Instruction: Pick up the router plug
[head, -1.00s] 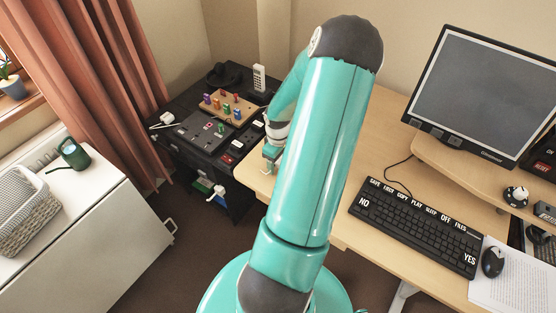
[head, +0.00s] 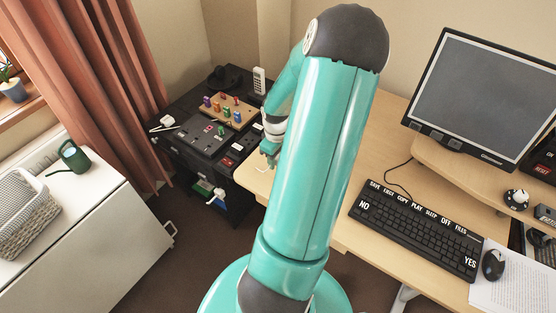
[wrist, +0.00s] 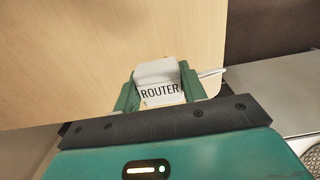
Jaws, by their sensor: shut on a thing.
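The router plug (wrist: 160,92) is a white block with the word ROUTER in dark letters. In the wrist view it sits between the two green fingers of my gripper (wrist: 158,88), which are shut on it. A pale cable runs from the plug to the right. Wooden desktop shows behind it, and I cannot tell the gap between them. In the head view my gripper (head: 270,150) is near the left end of the desk, partly behind my arm, and the plug cannot be made out there.
The wooden desk (head: 385,150) holds a keyboard (head: 415,228), a mouse (head: 493,264) and a monitor (head: 482,95). A black cabinet (head: 165,150) with a panel of switches and coloured pegs stands left of my gripper. A white cabinet (head: 90,215) with a green watering can (head: 74,156) stands at left.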

